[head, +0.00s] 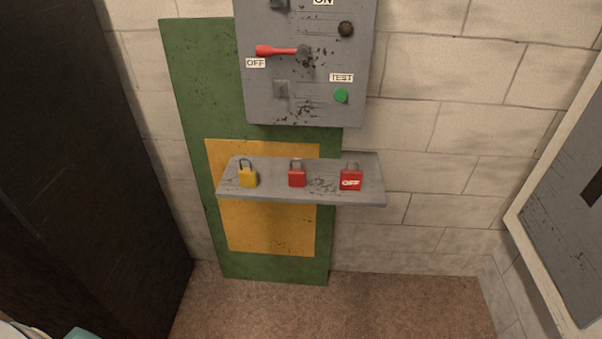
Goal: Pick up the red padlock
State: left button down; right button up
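A plain red padlock (297,179) stands upright in the middle of a grey wall shelf (235,189), its shackle on top. The three stand apart from each other. Neither of my grippers shows in the head view.
A grey switch box (300,110) hangs above the shelf, with a red lever (278,50) by an "OFF" label and a green button (341,96) under "TEST". A dark cabinet (90,170) stands at left, a pale-framed panel (570,210) at right. The floor (390,308) below is clear.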

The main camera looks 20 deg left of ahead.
aim_at(296, 176)
jog(key=i+l+u, duration=0.1)
jog(key=u, duration=1.35)
jog(key=l+u, duration=0.8)
jog(key=l, duration=0.25)
jog(key=k+l+u, duration=0.1)
jog(key=l+u, duration=0.35)
